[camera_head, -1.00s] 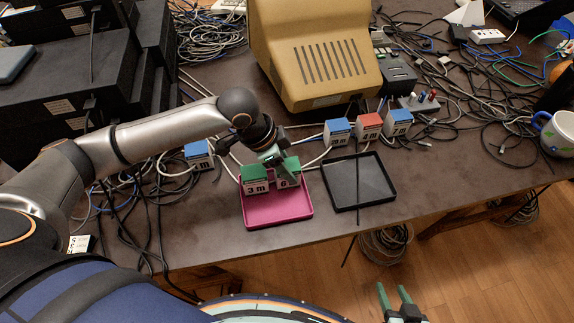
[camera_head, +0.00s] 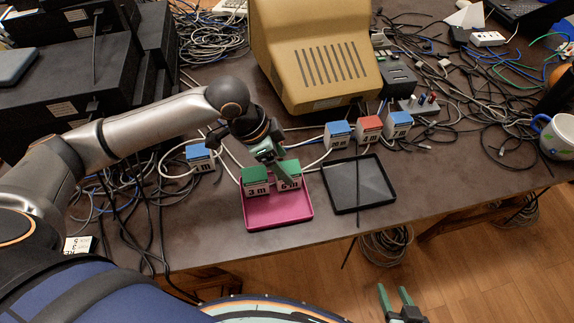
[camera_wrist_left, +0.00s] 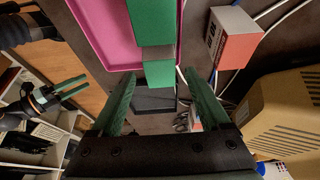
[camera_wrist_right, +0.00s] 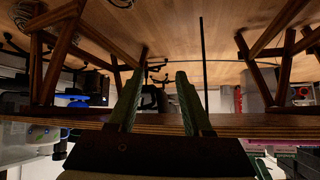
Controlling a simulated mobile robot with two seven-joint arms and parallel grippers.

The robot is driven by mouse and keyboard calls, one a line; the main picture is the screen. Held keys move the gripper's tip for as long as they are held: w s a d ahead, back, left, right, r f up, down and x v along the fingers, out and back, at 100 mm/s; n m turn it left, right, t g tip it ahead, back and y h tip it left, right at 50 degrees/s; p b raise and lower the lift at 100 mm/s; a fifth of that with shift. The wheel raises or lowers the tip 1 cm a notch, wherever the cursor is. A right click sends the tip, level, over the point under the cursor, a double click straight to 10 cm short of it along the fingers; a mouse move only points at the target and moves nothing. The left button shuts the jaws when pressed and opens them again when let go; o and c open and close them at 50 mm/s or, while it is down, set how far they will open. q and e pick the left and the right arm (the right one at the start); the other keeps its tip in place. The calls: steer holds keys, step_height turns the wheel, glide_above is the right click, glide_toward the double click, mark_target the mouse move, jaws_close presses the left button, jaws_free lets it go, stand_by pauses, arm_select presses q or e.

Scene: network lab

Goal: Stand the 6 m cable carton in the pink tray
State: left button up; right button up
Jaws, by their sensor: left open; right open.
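The green-topped 6 m carton (camera_head: 290,182) stands upright in the pink tray (camera_head: 280,214), at the tray's back right. The green-topped 3 m carton (camera_head: 256,187) stands beside it on the left. My left gripper (camera_head: 281,164) is open just above and behind the 6 m carton, its fingers apart. In the left wrist view, green carton tops (camera_wrist_left: 158,68) show near the open fingers (camera_wrist_left: 165,88), with the tray (camera_wrist_left: 98,35) alongside. My right gripper (camera_head: 394,289) is open and empty, off the table's front edge.
An empty black tray (camera_head: 375,205) lies just right of the pink tray. Blue- and red-topped cartons (camera_head: 369,128) stand behind it. A beige monitor (camera_head: 320,60) is at the back. A blue-topped carton (camera_head: 199,157) and loose cables lie to the left.

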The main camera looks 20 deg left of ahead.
arm_select(q)
steer(key=p+v, duration=0.1)
steer(key=v, duration=0.7)
steer(key=shift+r, duration=0.3)
